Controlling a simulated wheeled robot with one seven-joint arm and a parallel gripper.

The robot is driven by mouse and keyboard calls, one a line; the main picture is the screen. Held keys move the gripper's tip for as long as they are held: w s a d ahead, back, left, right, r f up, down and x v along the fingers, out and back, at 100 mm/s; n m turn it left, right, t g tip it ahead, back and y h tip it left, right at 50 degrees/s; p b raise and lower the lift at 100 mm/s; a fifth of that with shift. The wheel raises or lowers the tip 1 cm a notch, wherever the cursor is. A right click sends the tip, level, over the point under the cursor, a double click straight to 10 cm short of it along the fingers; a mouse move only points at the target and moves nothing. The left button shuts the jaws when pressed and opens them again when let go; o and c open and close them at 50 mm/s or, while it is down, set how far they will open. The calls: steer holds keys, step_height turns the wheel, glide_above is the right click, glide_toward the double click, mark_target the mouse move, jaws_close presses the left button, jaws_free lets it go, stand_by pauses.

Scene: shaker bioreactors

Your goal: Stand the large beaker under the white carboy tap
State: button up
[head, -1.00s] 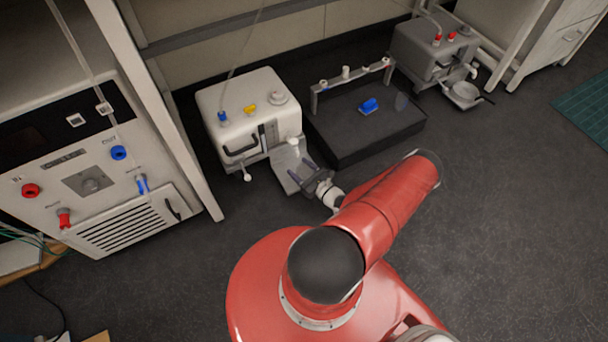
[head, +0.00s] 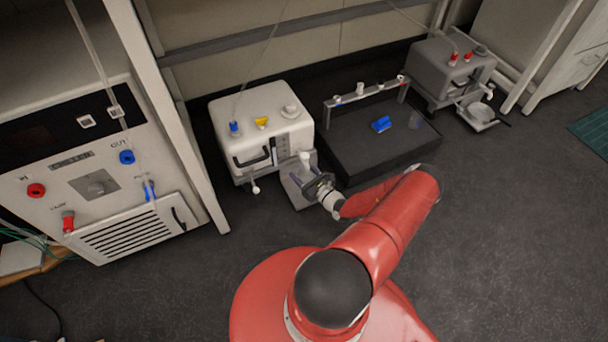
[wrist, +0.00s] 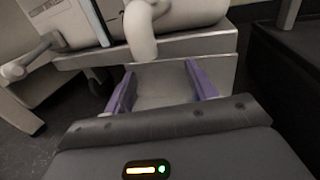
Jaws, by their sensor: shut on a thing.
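The white carboy (head: 262,140) stands on a low base by the back wall. Its white tap (head: 305,158) is at the front right, above a grey metal ledge (head: 298,197); in the wrist view the tap (wrist: 140,38) hangs just beyond my fingers. My gripper (head: 318,187) is low over this ledge, in front of the tap. In the wrist view its purple fingers (wrist: 162,88) stand apart, closed on a clear, hardly visible object between them, apparently the large beaker (wrist: 165,92). Its base and its contact with the ledge cannot be made out.
A black platform (head: 375,153) with a blue item (head: 382,124) and a faint clear vessel (head: 415,120) is to the right. A grey carboy (head: 448,72) stands beyond it. A white cabinet (head: 95,170) is at left. The floor at right is free.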

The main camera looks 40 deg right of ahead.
stand_by(0.3)
steer(key=o, duration=1.1)
steer(key=s, duration=0.8)
steer(key=shift+d+p, duration=0.1)
steer(key=shift+p, duration=0.2)
steer(key=shift+f, duration=0.1)
